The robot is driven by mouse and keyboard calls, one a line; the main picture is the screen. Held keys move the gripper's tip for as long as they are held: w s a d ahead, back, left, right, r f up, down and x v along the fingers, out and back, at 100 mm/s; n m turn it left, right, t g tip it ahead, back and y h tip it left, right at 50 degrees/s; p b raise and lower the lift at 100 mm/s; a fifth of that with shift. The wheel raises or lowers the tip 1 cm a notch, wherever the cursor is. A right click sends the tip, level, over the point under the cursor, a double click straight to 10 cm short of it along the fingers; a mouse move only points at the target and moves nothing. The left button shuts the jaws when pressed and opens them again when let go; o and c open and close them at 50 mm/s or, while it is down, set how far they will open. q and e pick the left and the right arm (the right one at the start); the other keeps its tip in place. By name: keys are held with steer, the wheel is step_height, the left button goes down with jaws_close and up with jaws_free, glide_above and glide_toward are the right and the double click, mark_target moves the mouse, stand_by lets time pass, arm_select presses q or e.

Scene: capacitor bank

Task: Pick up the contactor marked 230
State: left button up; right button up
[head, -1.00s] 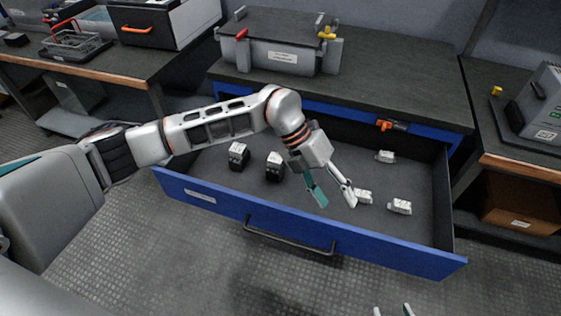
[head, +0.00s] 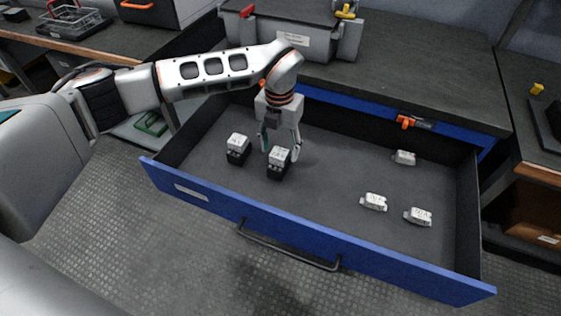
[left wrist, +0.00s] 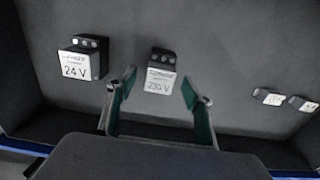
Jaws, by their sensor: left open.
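The contactor marked 230 V (left wrist: 160,78) is a black block with a white label face, standing in the open drawer. In the head view it is the right one of two such blocks (head: 279,165). My left gripper (left wrist: 158,90) is open, with its two green-padded fingers apart on either side of the contactor's picture position; I cannot tell how far above it they are. In the head view the left gripper (head: 280,147) is right over that block. The other contactor, marked 24 V (left wrist: 80,62), stands to its left (head: 238,149). My right gripper is out of view.
The blue-fronted drawer (head: 300,238) is pulled out. Several small white parts (head: 373,202) lie in its right half. An orange-handled tool (head: 407,121) is at the cabinet's front edge behind the drawer. The drawer floor between is clear.

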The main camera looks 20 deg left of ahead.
mark_target(279, 153)
arm_select(q)
steer(key=f, duration=0.2)
steer(key=f+b, duration=0.1)
steer(key=f, duration=0.1)
steer(key=shift+s, duration=0.3)
steer(key=shift+w, duration=0.15)
steer(key=shift+r, duration=0.1)
steer(key=c, duration=1.4)
jaws_close()
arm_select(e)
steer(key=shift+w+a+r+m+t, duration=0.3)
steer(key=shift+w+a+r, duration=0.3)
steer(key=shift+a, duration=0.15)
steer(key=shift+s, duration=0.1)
